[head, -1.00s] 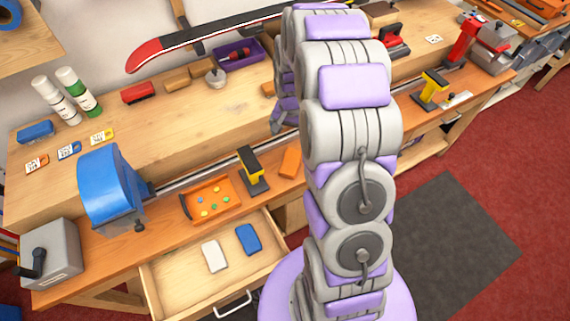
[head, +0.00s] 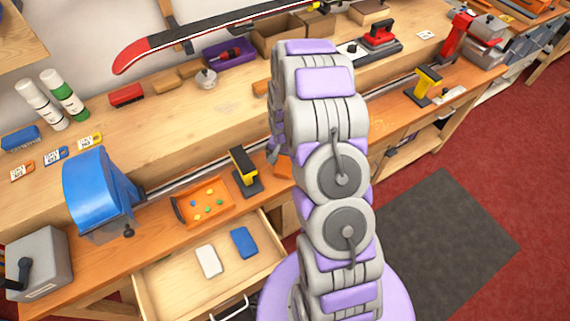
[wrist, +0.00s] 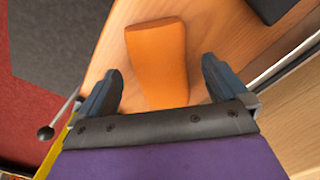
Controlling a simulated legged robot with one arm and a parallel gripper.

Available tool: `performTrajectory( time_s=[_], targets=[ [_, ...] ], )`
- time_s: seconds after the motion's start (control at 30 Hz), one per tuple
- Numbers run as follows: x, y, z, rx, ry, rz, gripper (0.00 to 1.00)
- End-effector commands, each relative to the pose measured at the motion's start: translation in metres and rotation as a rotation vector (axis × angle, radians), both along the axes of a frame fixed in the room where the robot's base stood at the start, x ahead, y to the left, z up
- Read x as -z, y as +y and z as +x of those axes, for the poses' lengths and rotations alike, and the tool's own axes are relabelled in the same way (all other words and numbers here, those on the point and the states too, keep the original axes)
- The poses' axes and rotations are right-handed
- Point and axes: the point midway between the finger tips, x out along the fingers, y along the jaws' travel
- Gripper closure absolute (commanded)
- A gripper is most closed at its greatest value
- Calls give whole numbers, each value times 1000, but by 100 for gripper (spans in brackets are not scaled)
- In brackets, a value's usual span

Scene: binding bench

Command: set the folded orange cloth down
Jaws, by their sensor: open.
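The folded orange cloth (wrist: 158,55) lies flat on the wooden bench top in the wrist view. In the head view a small part of the cloth (head: 283,168) shows beside my arm, right of a black-and-yellow clamp. My gripper (wrist: 161,78) is open, with one dark finger on each side of the cloth's near part. A gap shows between the cloth and each finger. In the head view my gripper (head: 273,154) is low over the front strip of the bench, mostly hidden behind my arm.
The black-and-yellow clamp (head: 246,172) stands just left of the cloth. An orange tray (head: 204,203) with small coloured pieces lies farther left. An open drawer (head: 185,282) holds a white and a blue block. A metal rail (head: 190,177) runs along the bench.

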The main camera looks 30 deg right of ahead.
Motion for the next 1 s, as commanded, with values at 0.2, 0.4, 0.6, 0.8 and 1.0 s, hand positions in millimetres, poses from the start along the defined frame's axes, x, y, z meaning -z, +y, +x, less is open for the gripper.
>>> performTrajectory(
  time_s=[0.2,0.4,0.6,0.8,1.0],
  targets=[
    [15,0,0,1,0,0,0],
    [15,0,0,1,-1,0,7],
    [15,0,0,1,-1,0,26],
    [15,0,0,1,-1,0,45],
    [15,0,0,1,-1,0,63]
  ],
)
